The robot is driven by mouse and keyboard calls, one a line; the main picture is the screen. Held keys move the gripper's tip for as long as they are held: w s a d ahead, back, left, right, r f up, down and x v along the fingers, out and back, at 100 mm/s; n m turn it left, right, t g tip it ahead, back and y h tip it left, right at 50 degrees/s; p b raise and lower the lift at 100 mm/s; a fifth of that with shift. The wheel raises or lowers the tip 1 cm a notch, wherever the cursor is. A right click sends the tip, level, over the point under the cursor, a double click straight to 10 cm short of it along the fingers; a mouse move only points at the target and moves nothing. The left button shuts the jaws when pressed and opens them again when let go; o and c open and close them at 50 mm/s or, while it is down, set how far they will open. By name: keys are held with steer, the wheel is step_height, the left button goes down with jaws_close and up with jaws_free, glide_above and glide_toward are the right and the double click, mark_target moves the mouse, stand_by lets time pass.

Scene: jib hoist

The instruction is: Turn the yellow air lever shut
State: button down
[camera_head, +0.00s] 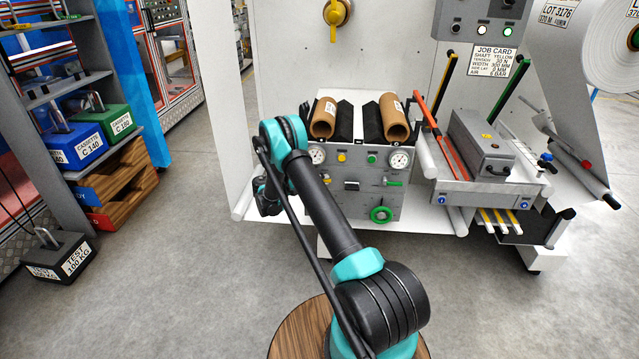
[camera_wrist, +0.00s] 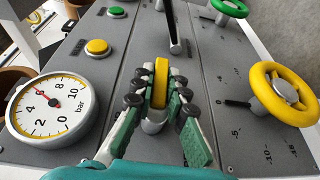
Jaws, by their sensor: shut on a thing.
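The yellow air lever (camera_wrist: 161,83) is in the middle of the wrist view, on the grey panel. It stands upright in the picture, in line with my gripper. My gripper (camera_wrist: 160,92) is shut on it, with dark pads touching it on both sides. The lever's silver base shows just below the pads. In the head view my arm's end (camera_head: 270,195) is at the left of the grey panel (camera_head: 350,205), and my arm hides the lever and fingertips there. A round pressure gauge (camera_wrist: 52,107) marked bar lies left of the lever, its red needle pointing up and left.
A yellow handwheel (camera_wrist: 284,94) is right of the lever and a yellow button (camera_wrist: 97,47) is up-left. A black lever (camera_wrist: 173,28) stands just beyond. Cardboard cores (camera_head: 324,118) lie above the panel. The floor at left is clear beside a test weight (camera_head: 60,258).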

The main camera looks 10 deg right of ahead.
steer(key=shift+w+r+h, duration=0.1)
steer(key=shift+r+h, duration=0.05)
steer(key=shift+h, duration=0.25)
steer(key=c, duration=1.5)
jaws_free()
steer(key=shift+c, duration=0.2)
steer(key=a, duration=1.2)
steer(key=shift+s, duration=0.3)
